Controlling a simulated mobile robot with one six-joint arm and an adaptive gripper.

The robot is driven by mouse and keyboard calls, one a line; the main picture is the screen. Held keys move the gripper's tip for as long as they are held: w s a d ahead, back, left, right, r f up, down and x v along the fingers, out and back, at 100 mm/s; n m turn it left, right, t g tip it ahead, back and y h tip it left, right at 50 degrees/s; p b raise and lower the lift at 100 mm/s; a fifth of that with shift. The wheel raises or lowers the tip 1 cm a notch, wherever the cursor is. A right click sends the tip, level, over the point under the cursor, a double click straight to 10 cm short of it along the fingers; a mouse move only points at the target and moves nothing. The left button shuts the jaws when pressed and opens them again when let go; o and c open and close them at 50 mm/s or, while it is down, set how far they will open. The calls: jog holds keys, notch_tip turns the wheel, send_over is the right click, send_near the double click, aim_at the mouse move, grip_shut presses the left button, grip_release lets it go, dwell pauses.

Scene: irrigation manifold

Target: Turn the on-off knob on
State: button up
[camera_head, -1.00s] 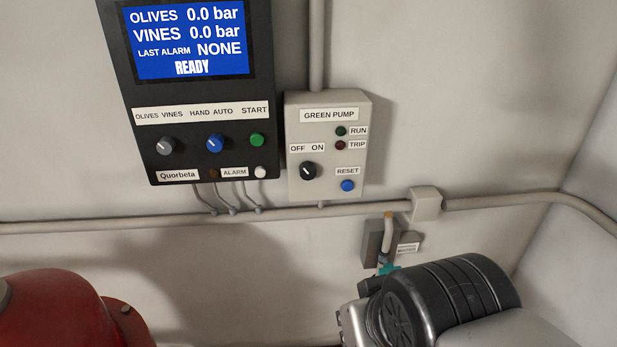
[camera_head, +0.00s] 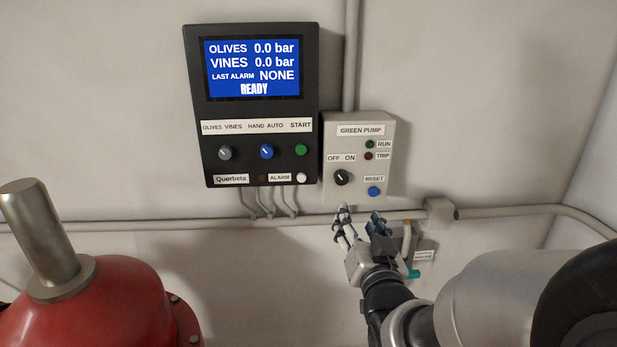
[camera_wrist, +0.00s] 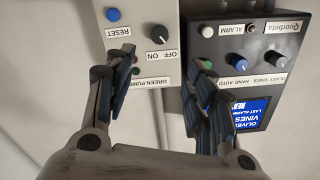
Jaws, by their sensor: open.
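The on-off knob (camera_head: 341,177) is a round black knob with a white pointer mark, below the OFF and ON labels on the light grey GREEN PUMP box (camera_head: 383,131). Its pointer leans up and left, toward OFF. My gripper (camera_head: 358,219) is open and empty, just below the box in the head view, with its fingers pointing up toward it. In the wrist view, which is upside down, the knob (camera_wrist: 159,33) shows beyond and between the open fingers (camera_wrist: 160,75), with a gap left to it. The RUN and TRIP lamps look dark.
A black control panel (camera_head: 313,110) with a blue screen reading READY hangs left of the box. The blue RESET button (camera_head: 374,191) sits right of the knob. A conduit (camera_head: 150,223) runs along the wall below. A red machine (camera_head: 110,305) stands at lower left.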

aim_at(342, 179)
jog(key=w+p, duration=0.3)
jog(key=w, duration=1.4)
jog(key=shift+w, duration=0.15)
jog(key=c, duration=1.1)
